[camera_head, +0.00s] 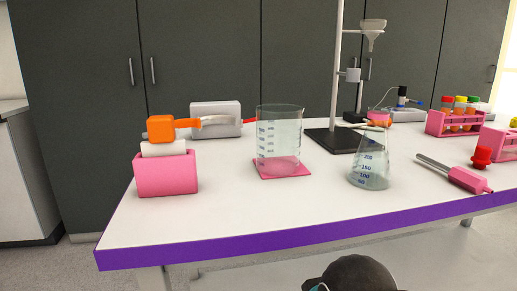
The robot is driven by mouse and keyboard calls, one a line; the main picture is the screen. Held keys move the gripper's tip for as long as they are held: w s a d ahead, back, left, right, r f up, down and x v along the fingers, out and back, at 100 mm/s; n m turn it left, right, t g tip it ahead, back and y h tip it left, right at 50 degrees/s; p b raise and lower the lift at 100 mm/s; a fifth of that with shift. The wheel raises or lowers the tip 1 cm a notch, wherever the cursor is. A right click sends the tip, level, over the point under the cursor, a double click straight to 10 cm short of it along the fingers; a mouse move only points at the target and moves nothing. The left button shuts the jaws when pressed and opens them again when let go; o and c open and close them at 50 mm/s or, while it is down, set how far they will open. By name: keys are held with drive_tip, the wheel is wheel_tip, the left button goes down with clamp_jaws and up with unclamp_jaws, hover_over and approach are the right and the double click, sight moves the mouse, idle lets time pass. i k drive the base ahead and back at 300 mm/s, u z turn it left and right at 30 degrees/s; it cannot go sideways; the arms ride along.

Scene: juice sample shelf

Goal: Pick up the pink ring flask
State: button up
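A clear conical flask (370,173) with blue volume marks stands upright at the front middle right of the white table. Pink and orange colour (378,119) shows at its neck, but I cannot tell whether all of it belongs to the flask or to things behind. The fingers of my gripper are not in view. A dark rounded part, probably of my own arm, shows at the bottom edge, below and apart from the table.
A large beaker (279,137) stands on a pink mat (283,175) left of the flask. A black-based stand (337,139) with a funnel rises behind. A pink-handled tool (467,180) and tube racks (452,123) lie to the right. The white table's front left (230,207) is clear.

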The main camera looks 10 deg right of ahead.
sight(369, 169)
drive_tip(key=u, duration=1)
drive_tip(key=k, duration=1.1)
drive_tip(key=z, duration=1)
